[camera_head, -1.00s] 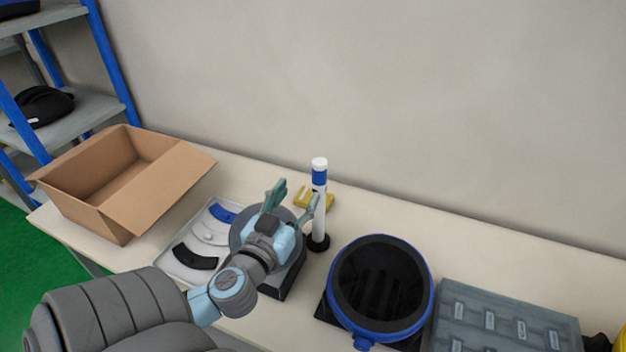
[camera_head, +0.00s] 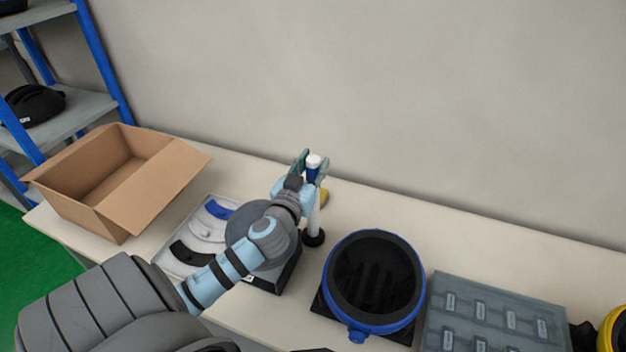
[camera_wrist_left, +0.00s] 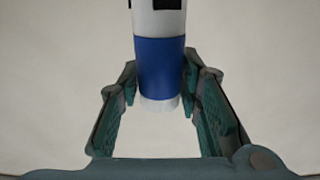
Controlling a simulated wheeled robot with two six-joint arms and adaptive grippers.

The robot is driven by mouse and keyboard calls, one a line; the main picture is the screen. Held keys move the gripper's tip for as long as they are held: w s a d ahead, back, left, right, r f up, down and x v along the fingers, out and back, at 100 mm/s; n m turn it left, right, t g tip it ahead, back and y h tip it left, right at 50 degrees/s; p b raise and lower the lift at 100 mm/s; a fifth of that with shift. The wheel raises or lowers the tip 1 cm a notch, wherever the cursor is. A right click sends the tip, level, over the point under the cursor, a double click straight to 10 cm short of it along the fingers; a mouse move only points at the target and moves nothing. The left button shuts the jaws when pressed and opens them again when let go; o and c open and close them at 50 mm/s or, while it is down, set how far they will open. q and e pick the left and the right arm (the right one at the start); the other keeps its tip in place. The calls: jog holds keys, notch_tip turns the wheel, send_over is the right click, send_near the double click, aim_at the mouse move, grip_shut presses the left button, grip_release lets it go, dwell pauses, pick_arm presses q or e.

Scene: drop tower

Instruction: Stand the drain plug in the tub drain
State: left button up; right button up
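A slim upright white tube with a blue band and white cap (camera_head: 313,222) stands on a black foot on the bench; I take it to be the drain plug. Its blue band (camera_wrist_left: 158,67) fills the middle of the left wrist view. My left gripper (camera_head: 311,168) is at the tube's upper part, with one finger on each side of the blue band. In the left wrist view the fingers (camera_wrist_left: 160,90) look open, and contact is not clear. A round black tub with a blue rim (camera_head: 414,308) stands to the right; its drain is not clearly visible. My right gripper is not in view.
An open cardboard box (camera_head: 165,202) stands at the left. A grey scale-like device (camera_head: 288,268) and a tray with blue and black pieces (camera_head: 163,262) lie under my left arm. A grey case (camera_head: 500,318) is right of the tub. A wall is behind.

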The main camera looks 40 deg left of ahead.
pick_arm(q)
grip_shut()
